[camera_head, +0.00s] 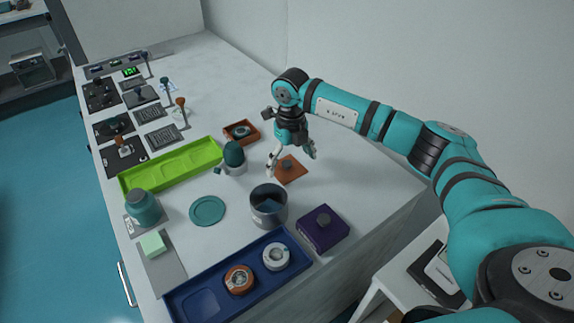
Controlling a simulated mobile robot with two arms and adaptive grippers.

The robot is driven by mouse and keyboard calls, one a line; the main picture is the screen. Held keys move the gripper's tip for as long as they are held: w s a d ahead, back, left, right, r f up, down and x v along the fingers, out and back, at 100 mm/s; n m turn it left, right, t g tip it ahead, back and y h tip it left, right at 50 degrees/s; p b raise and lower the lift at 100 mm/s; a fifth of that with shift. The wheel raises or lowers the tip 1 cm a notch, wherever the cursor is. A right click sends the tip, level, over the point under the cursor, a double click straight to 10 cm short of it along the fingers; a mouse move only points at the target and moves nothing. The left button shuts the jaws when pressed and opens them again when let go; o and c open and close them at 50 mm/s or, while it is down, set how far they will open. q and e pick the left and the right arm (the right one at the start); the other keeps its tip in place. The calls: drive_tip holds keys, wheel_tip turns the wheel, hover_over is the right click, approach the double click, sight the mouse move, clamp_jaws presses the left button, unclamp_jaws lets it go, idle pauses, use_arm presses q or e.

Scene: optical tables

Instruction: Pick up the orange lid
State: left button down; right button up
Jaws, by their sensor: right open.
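The orange lid (292,176) is a flat square plate with a small grey knob on top, lying on the white table near the middle of the view. My right gripper (291,160) is open, pointing down just above the lid. Its fingers are spread on either side of the knob, and the picture does not clearly show whether they touch anything. Part of the lid's far edge is hidden by the gripper. My left gripper is not in view.
An open orange box (229,138) holding a round part stands behind left of the lid. A white and green bottle (234,158), a grey pot (268,208) and a purple box (322,238) stand around it. A green tray (205,151) and blue tray (295,243) lie farther out.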

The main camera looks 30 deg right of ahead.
drive_tip(key=shift+f, duration=1)
drive_tip(key=c, duration=1.1)
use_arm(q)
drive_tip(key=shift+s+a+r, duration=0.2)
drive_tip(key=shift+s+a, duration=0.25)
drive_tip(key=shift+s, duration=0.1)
use_arm(e)
drive_tip(key=shift+s+f, duration=0.1)
clamp_jaws()
